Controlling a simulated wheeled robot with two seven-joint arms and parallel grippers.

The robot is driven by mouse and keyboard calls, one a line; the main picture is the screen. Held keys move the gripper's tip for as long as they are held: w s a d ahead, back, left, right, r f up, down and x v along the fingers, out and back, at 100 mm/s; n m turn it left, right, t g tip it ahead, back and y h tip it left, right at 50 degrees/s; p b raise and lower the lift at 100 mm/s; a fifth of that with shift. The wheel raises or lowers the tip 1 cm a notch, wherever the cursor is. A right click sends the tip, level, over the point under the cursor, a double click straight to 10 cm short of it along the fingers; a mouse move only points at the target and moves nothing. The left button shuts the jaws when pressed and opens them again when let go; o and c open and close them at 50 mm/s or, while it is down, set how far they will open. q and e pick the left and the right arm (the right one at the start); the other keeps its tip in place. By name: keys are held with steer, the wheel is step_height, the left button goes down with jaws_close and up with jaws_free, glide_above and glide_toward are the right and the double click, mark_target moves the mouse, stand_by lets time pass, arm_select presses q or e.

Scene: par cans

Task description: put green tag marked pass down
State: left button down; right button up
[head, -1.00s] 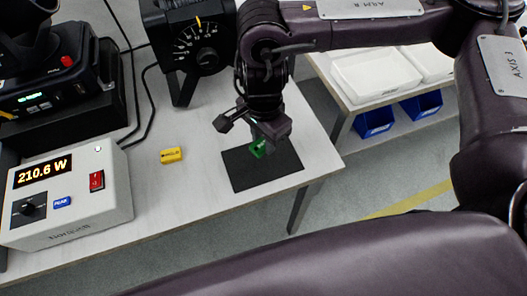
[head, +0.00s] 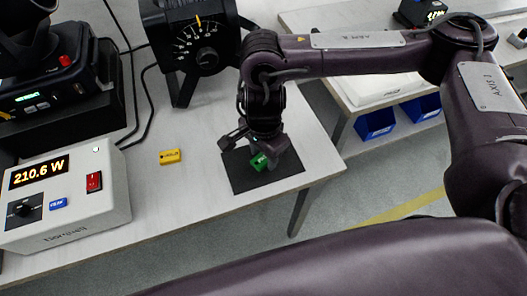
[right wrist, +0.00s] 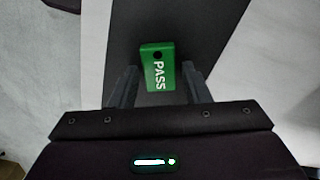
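The green tag (head: 259,162) lies on the dark mat (head: 240,180) near the table's right end. In the right wrist view the tag (right wrist: 157,68) lies flat on the mat (right wrist: 205,30), and its white PASS lettering shows. My right gripper (head: 257,150) is just above the tag, pointing down. Its fingers (right wrist: 157,82) are spread, one to each side of the tag's near end, with a visible gap on the right side. My left gripper is not in view.
A yellow tag (head: 170,156) lies left of the mat. A power meter (head: 75,205) reading 210.6 W stands at left, with a dark lamp unit (head: 50,85) behind it. A dial device (head: 195,45) stands at the back. White trays (head: 365,85) and blue bins (head: 375,125) are beyond the table.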

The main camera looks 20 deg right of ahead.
mark_target(264, 158)
steer(key=shift+o, duration=0.6)
steer(key=shift+r, duration=0.1)
steer(key=shift+r, duration=0.25)
step_height(264, 158, up, 12)
steer(key=p, duration=0.1)
steer(key=shift+f+p, duration=0.15)
steer(key=shift+p, duration=0.2)
